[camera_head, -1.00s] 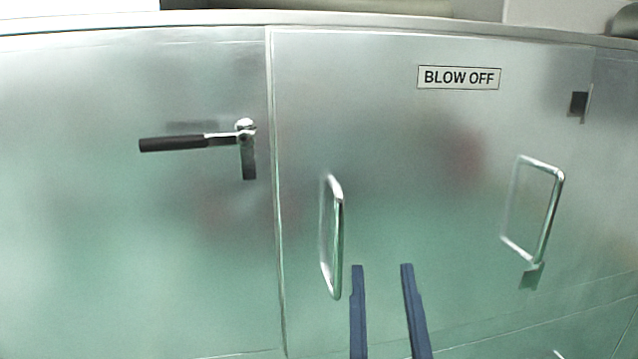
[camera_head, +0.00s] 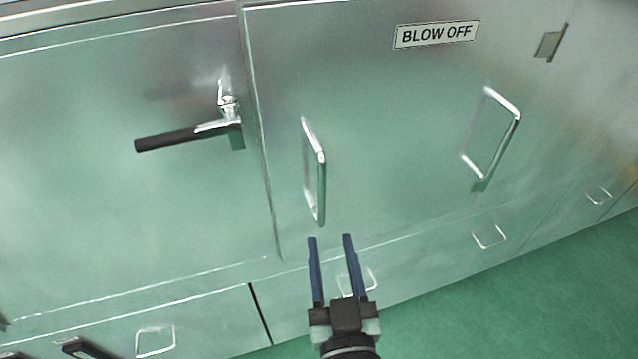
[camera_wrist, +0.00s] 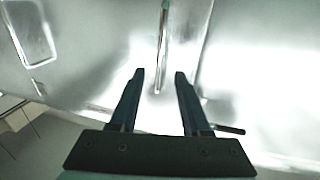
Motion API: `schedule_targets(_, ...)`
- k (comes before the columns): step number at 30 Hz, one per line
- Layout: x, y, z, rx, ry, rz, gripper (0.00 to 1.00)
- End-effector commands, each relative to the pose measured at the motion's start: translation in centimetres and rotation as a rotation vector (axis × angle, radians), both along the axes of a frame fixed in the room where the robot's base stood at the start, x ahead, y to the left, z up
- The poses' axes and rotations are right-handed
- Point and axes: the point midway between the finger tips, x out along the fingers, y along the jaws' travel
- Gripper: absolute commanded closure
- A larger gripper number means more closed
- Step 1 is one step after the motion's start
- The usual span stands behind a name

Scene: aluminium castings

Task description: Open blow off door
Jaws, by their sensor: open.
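The blow off door (camera_head: 400,130) is a shiny metal panel with a "BLOW OFF" label (camera_head: 437,34) near its top. It looks shut. A chrome bar handle (camera_head: 321,180) stands upright near its left edge, and a second chrome handle (camera_head: 508,135) is on its right part. My gripper (camera_head: 330,237) is open and empty, with its fingertips just below the left handle in the head view. In the wrist view, a handle bar (camera_wrist: 162,50) lies ahead between and beyond the fingers (camera_wrist: 159,73), apart from them.
A black-gripped lever (camera_head: 185,135) sits on the metal panel left of the door. Lower panels carry small wire handles (camera_head: 490,236) (camera_head: 155,341). A dark latch piece (camera_head: 549,43) is at the upper right. Green floor (camera_head: 480,310) is clear at lower right.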

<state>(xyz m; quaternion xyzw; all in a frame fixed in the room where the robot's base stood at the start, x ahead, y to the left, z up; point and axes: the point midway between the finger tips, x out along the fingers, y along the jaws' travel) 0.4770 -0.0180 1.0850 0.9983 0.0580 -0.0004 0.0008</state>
Motion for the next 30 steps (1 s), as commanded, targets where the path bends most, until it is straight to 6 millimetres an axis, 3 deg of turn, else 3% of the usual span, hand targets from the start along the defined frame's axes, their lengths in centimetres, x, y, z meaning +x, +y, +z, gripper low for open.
schedule_targets(15, 8.9, 1.1, 0.4, 0.000, -0.002, 0.001, 0.53)
schedule_targets(21, 10.5, 1.3, 0.2, 0.000, -0.001, 0.001, 0.53)
schedule_targets(30, 10.8, 1.3, 0.1, 0.001, -0.001, 0.001, 0.53)
